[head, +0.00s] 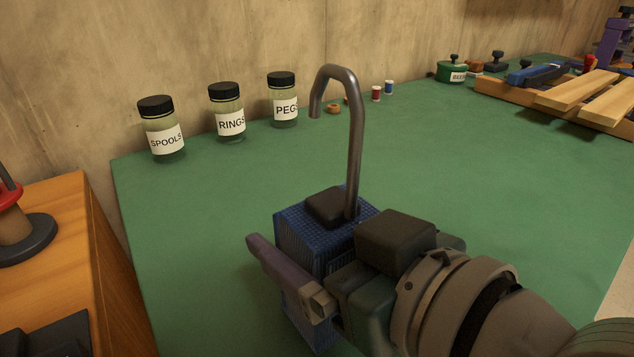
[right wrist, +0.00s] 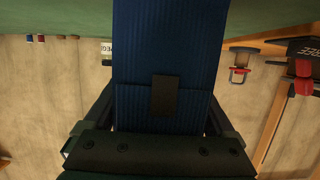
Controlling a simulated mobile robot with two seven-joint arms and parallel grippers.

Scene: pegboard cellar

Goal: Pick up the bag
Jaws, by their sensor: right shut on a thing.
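The bag (head: 294,240) is a dark blue, box-shaped, textured thing with a black block on top. A bent grey metal tube (head: 354,150) rises from its top and hooks over to the left. My right gripper (head: 300,250) comes in from the right and is shut on the bag, with a purple bar along the near side. In the right wrist view, the bag's ribbed blue face (right wrist: 163,60) with a dark patch fills the space between the fingers (right wrist: 160,110). The bag's base is partly hidden, so I cannot tell whether it touches the table. My left gripper is out of view.
Wooden slats (head: 575,90) lie at the back right. A wooden box (head: 90,270) is at the left. The middle is clear.

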